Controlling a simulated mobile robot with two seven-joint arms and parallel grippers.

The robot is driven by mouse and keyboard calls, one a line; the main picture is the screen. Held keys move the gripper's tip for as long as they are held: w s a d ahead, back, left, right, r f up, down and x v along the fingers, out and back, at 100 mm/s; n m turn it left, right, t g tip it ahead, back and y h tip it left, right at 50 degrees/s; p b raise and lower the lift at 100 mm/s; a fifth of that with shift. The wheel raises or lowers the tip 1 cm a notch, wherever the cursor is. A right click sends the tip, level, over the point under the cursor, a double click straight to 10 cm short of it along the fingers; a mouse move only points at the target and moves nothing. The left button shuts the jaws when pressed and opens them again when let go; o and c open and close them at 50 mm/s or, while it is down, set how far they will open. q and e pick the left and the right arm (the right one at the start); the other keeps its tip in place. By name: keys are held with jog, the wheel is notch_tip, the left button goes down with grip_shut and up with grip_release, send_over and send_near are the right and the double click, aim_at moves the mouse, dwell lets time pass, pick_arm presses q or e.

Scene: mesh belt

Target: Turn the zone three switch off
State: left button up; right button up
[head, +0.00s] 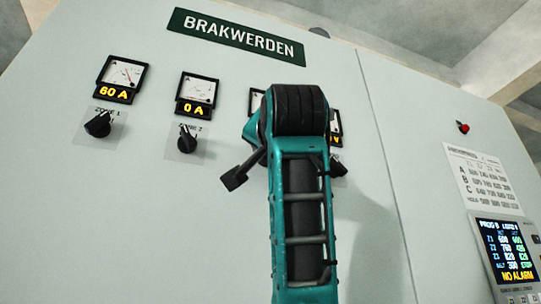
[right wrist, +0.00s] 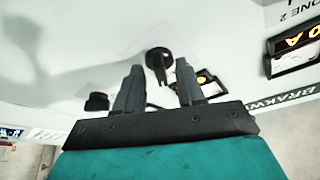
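The zone three switch (right wrist: 158,60), a black rotary knob, shows in the right wrist view just beyond and between my fingertips; its label is not visible. I cannot tell whether the fingers touch it. My right gripper (right wrist: 160,68) is open, its two dark fingers apart on either side of the knob. In the head view my teal right arm hides that switch, and a dark finger of the right gripper (head: 236,178) shows at its left. The meter above zone three (head: 256,101) is mostly hidden. My left gripper is out of view.
The zone 1 switch (head: 98,125) sits under a 60 A meter, the zone 2 switch (head: 187,140) under a 0 A meter. Another black switch (head: 338,167) is close right of my arm. A red button (head: 463,127) and a display (head: 507,250) reading NO ALARM are at the right.

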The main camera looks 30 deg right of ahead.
jog(key=shift+c, duration=0.3)
grip_shut()
jog(key=shift+f+n, duration=0.1)
jog(key=shift+n, duration=0.3)
jog(key=n+y, duration=0.2)
jog(key=n, duration=0.3)
jog(key=n+t+y+b, duration=0.1)
jog(key=n+y, duration=0.2)
jog(key=n, duration=0.3)
jog(key=d+n+t+y, duration=0.1)
jog(key=n+y, duration=0.2)
jog(key=n, duration=0.2)
jog(key=shift+s+b, duration=0.15)
jog(key=shift+b, duration=0.2)
jog(key=shift+n, duration=0.4)
